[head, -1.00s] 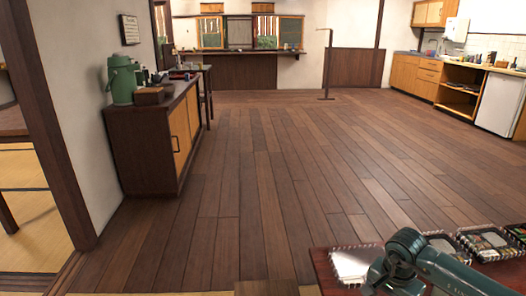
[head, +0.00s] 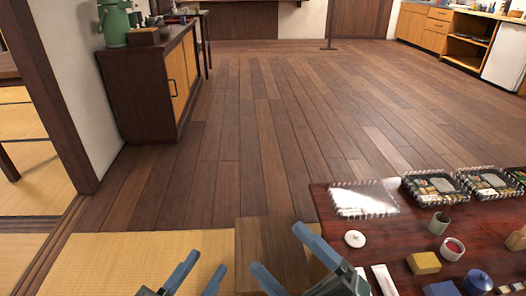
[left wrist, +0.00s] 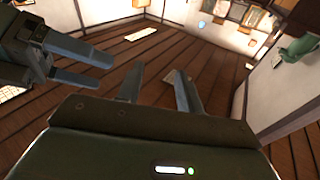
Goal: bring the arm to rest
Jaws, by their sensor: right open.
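My left gripper (head: 207,260) is at the bottom edge of the head view, left of centre, with its two blue-grey fingers apart and nothing between them. It also shows in the left wrist view (left wrist: 159,70), open and empty. My right gripper (head: 277,247) is just right of it in the head view, by the table's left end, with fingers spread and empty. In the left wrist view, the right gripper (left wrist: 113,74) comes in from the left. Most of both arms is out of the head view.
A dark red table (head: 400,240) at the right bears lunch boxes (head: 434,188), a shiny tray (head: 362,212), a white lid (head: 355,239), a green cup (head: 439,223) and blocks. A wooden cabinet (head: 143,95) stands at the back left. The plank floor (head: 260,130) between is clear.

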